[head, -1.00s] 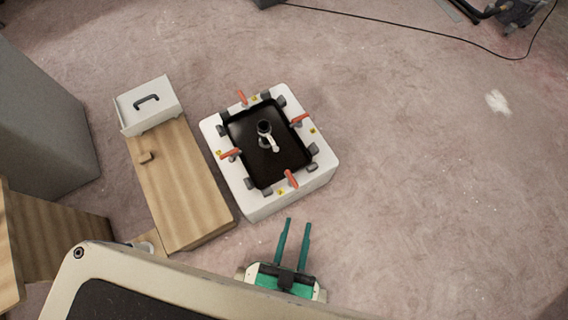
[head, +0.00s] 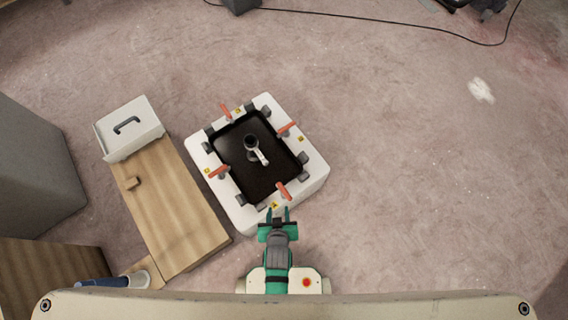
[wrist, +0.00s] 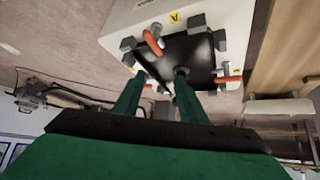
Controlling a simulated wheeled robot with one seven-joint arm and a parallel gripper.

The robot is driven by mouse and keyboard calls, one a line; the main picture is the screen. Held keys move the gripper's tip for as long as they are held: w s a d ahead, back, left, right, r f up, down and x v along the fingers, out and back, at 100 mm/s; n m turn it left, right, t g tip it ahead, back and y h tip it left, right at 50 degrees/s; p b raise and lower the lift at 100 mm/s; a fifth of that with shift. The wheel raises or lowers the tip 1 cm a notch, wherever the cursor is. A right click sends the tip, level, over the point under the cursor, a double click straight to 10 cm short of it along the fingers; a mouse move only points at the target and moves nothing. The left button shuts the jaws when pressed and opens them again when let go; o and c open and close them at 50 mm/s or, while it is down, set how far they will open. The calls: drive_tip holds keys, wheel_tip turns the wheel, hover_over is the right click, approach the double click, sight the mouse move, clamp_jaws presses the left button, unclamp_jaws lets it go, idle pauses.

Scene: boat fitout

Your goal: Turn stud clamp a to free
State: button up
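A white square fixture (head: 232,214) with a dark recessed tray stands on the floor. Stud clamp a, with a red-orange handle (head: 283,191), is on its near edge by a yellow tag. In the wrist view the tag (wrist: 175,18) reads A, and the clamp's red handle (wrist: 152,42) lies just left of it. My gripper (head: 278,212) is at the near edge of the fixture, close to this clamp. In the wrist view my gripper (wrist: 155,90) has its two green fingers apart with nothing between them. I cannot tell its exact height above the fixture.
Other red-handled clamps (head: 287,129) sit on the remaining sides. A black post with a pale lever (head: 256,152) stands in the tray. A wooden bench (head: 180,212) with a white handled box (head: 130,127) is at left.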

drive_tip(key=w+f+n+g, duration=0.1)
drive_tip(key=w+f+g, duration=0.3)
drive_tip(key=w+f, duration=0.45)
drive_tip(key=g, duration=0.3)
hover_over(284, 190)
drive_tip(key=s, duration=0.1)
drive_tip(key=shift+a+f+n, duration=0.15)
drive_tip(key=shift+f+n, duration=0.25)
drive_tip(key=shift+f, duration=0.15)
drive_tip(key=shift+w+d+r+g, duration=0.15)
drive_tip(key=shift+w+d+g, duration=0.1)
drive_tip(key=shift+w+g, duration=0.25)
wheel_tip(284, 190, down, 11)
drive_tip(key=shift+s+r, duration=0.1)
drive_tip(key=shift+r, duration=0.05)
